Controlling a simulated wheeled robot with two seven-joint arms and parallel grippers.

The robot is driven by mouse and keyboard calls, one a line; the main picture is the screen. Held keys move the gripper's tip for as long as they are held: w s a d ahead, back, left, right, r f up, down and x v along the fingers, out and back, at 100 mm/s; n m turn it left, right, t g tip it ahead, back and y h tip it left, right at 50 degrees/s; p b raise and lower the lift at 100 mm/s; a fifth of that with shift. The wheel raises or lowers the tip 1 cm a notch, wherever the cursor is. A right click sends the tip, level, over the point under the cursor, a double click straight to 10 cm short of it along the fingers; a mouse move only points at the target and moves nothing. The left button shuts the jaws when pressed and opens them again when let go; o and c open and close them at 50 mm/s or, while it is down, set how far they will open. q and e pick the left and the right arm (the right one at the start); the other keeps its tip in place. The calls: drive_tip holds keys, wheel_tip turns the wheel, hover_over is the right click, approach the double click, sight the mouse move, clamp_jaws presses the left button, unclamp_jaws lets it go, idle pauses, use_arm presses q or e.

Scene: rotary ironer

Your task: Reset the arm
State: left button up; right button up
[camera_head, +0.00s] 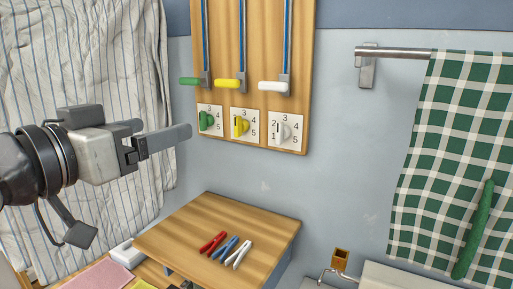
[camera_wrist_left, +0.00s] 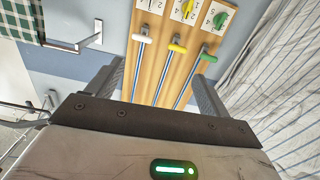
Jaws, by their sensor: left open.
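My left gripper (camera_head: 178,135) is raised at the left in the head view, level with the dials and in front of the striped cloth. In the left wrist view its two fingers (camera_wrist_left: 157,74) stand wide apart with nothing between them. A wooden panel (camera_head: 258,40) on the wall lies beyond it, to the right in the head view. The panel bears green (camera_head: 189,81), yellow (camera_head: 229,85) and white (camera_head: 272,87) lever handles above green (camera_head: 206,120), yellow (camera_head: 241,126) and white (camera_head: 284,131) dials. The gripper appears to hold none of them. My right gripper is not seen.
A striped cloth (camera_head: 80,60) hangs at left. A wooden surface (camera_head: 190,225) below holds red (camera_head: 213,243), blue (camera_head: 224,248) and white (camera_head: 238,254) clothespins. A green checked cloth (camera_head: 450,130) hangs from a metal rail (camera_head: 395,53) at right. The wall between is clear.

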use_arm(q)
wheel_tip(320, 180, down, 23)
drive_tip(key=w+n+g+y+p, duration=0.2)
drive_tip(key=w+n+y+p, duration=0.1)
drive_tip(key=p, duration=0.1)
drive_tip(key=s+f+g+y+p, duration=0.2)
drive_tip(key=s+f, duration=1.4)
drive_tip(key=f, duration=0.2)
drive_tip(key=shift+d+g, duration=0.3)
drive_tip(key=shift+d, duration=0.1)
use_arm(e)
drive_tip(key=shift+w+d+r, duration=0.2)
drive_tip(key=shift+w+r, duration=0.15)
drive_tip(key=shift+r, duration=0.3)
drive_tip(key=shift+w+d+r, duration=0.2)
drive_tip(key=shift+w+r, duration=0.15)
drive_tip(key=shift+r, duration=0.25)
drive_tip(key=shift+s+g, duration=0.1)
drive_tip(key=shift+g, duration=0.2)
